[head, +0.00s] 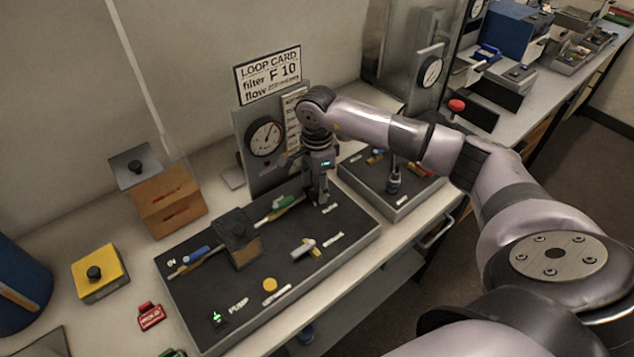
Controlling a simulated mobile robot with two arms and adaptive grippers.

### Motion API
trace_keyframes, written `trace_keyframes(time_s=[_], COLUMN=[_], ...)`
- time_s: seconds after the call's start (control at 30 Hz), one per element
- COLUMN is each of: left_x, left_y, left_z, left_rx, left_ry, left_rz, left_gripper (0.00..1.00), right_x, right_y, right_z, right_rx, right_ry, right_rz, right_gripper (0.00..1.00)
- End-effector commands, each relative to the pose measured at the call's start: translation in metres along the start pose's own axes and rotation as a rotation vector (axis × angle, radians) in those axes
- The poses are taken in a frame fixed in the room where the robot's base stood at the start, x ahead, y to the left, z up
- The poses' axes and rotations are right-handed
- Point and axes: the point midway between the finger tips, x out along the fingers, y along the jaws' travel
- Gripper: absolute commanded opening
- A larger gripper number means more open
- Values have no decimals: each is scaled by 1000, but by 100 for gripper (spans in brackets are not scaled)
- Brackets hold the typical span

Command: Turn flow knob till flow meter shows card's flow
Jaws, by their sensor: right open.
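The loop card (268,75) stands at the back of the bench; it reads "filter F 10", and its flow figure is small and hard to read, perhaps 250. A round dial gauge (265,138) is on the grey upright panel below it. A pale strip with marks (292,108), perhaps the flow meter, is beside the dial, partly hidden by my right arm; I cannot read its level. My right gripper (320,198) points down, open, over the back right of the black panel. The flow knob is not clearly seen; the gripper may hide it. My left gripper is not in view.
The black panel (200,310) carries a blue-handled valve (196,254), a green-handled one (278,207), a grey lever (303,248) and a yellow button (270,284). A green light shows by "PUMP". A second panel (405,205) stands right. A yellow box (99,275) and red tag (150,316) lie left.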

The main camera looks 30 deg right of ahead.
Motion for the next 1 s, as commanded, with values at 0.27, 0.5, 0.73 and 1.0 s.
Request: trace_keyframes(time_s=[0.27,0.5,0.73,1.0], left_x=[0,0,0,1], left_y=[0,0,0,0], left_z=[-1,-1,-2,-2], left_rx=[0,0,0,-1], left_ry=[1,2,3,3], left_rz=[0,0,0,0], left_gripper=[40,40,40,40], right_x=[0,0,0,0], right_y=[0,0,0,0], right_z=[0,0,0,0], right_rx=[0,0,0,5], right_ry=[0,0,0,0], right_rz=[0,0,0,0], right_gripper=[42,26,11,0])
